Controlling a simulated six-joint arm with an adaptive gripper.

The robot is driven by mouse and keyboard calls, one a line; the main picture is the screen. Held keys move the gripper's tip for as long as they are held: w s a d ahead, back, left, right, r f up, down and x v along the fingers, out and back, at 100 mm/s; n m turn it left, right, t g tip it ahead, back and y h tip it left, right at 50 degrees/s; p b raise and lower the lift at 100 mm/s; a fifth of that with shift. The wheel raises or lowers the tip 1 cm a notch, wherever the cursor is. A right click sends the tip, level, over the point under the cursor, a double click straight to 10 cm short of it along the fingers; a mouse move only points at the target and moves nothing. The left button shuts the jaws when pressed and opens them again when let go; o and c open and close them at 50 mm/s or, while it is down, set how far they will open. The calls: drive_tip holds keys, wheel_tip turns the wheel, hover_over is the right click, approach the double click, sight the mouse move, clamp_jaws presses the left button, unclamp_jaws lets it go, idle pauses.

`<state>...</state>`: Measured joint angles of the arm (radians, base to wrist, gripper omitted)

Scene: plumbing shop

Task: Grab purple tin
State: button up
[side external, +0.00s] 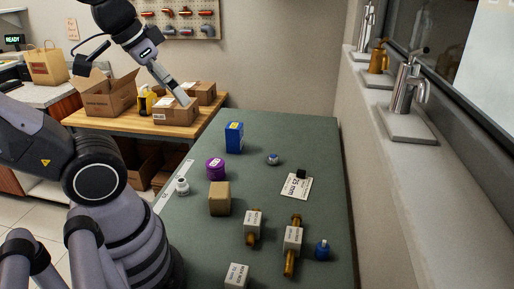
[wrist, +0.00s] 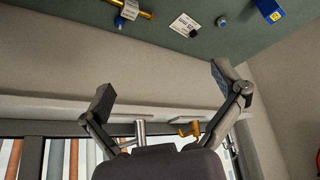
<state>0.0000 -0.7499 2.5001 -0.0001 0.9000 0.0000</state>
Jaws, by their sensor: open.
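The purple tin (side external: 215,169) stands on the green table in the side external view, left of the middle, with a pale label on its side. It is not seen in the wrist view. My gripper (wrist: 163,88) shows in the wrist view with its two fingers spread wide and nothing between them. It is well apart from the tin. In the side external view I cannot make out the fingers clearly.
Near the tin stand a blue box (side external: 234,137), a tan block (side external: 219,199) and a small white bottle (side external: 182,186). A white card (side external: 296,186), brass fittings (side external: 291,262) and a blue cap (side external: 322,250) lie farther right. A wall and sill (side external: 408,122) border the table's right.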

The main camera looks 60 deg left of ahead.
sight(210, 160)
idle(0.3)
drive_tip(key=w+a+f+m+g+y, duration=0.7)
drive_tip(key=w+a+f+g+y, duration=0.45)
drive_tip(key=w+a+f, duration=0.4)
drive_tip(key=w+a+f+m+y, duration=0.1)
drive_tip(key=a+f+m+y, duration=0.1)
drive_tip(key=f, duration=0.5)
drive_tip(key=w+a+f+m+t+y, duration=0.1)
drive_tip(key=a+f+m+y, duration=0.1)
drive_tip(key=f+m, duration=0.2)
drive_tip(key=w+a+f+m+t+y, duration=0.1)
drive_tip(key=a+f+m+y, duration=0.1)
drive_tip(key=f, duration=0.8)
drive_tip(key=shift+w+a+f+m+t, duration=0.25)
drive_tip(key=shift+a+f+m, duration=0.15)
drive_tip(key=shift+a, duration=0.2)
drive_tip(key=a, duration=0.3)
drive_tip(key=s+a, duration=0.1)
drive_tip(key=a, duration=0.1)
drive_tip(key=shift+f, duration=0.4)
drive_tip(key=c, duration=1.3)
drive_tip(key=shift+r, duration=0.1)
